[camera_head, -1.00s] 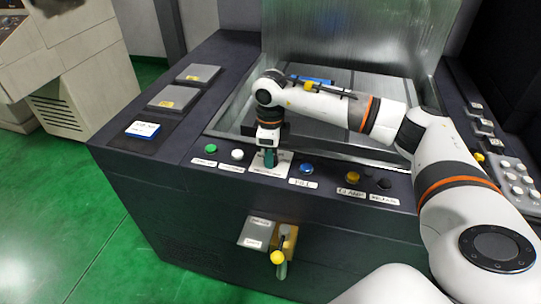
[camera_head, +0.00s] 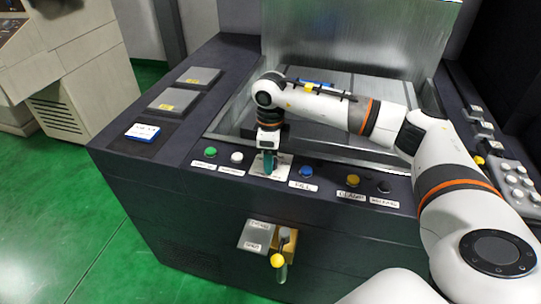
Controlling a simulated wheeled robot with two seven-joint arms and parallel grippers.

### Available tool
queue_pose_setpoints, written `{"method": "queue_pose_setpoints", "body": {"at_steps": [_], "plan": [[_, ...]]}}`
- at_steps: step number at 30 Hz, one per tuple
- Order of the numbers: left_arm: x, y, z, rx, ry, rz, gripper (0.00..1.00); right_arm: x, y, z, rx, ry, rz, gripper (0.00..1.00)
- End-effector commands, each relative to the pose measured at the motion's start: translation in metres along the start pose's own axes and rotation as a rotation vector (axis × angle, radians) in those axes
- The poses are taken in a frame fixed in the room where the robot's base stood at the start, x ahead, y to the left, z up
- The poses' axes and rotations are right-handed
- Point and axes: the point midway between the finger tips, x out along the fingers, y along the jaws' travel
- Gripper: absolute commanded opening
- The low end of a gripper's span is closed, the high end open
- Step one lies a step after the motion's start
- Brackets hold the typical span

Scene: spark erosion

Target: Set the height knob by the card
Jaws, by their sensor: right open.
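My left gripper is not in view.
A green button (camera_head: 210,152) and a white button (camera_head: 237,157) are left of the plate. A blue button (camera_head: 306,172), a yellow one (camera_head: 352,180) and a black one (camera_head: 384,187) are to the right. A yellow-knobbed lever (camera_head: 278,260) sticks out of the front face below.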

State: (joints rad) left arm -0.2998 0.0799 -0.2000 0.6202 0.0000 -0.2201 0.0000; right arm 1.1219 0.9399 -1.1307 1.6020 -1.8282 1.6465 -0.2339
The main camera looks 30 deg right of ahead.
Motion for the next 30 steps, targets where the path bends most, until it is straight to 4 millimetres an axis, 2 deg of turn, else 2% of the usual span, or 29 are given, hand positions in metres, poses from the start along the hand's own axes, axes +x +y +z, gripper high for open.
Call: {"method": "queue_pose_setpoints", "body": {"at_steps": [5, 12, 18, 23, 30], "plan": [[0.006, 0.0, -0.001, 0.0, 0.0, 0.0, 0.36, -0.022, 0.001, -0.001, -0.001, 0.006, 0.003, 0.56], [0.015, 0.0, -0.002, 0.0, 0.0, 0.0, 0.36, -0.074, 0.001, -0.001, 0.0, 0.006, 0.004, 0.56], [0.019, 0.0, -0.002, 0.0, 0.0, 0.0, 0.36, -0.107, 0.001, -0.001, 0.0, 0.005, 0.002, 0.56], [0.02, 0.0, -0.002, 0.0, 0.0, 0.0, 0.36, -0.117, 0.0, 0.0, 0.0, 0.002, 0.001, 0.56], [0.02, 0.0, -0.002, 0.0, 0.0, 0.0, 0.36, -0.119, 0.0, 0.0, 0.0, 0.002, 0.001, 0.56]]}}
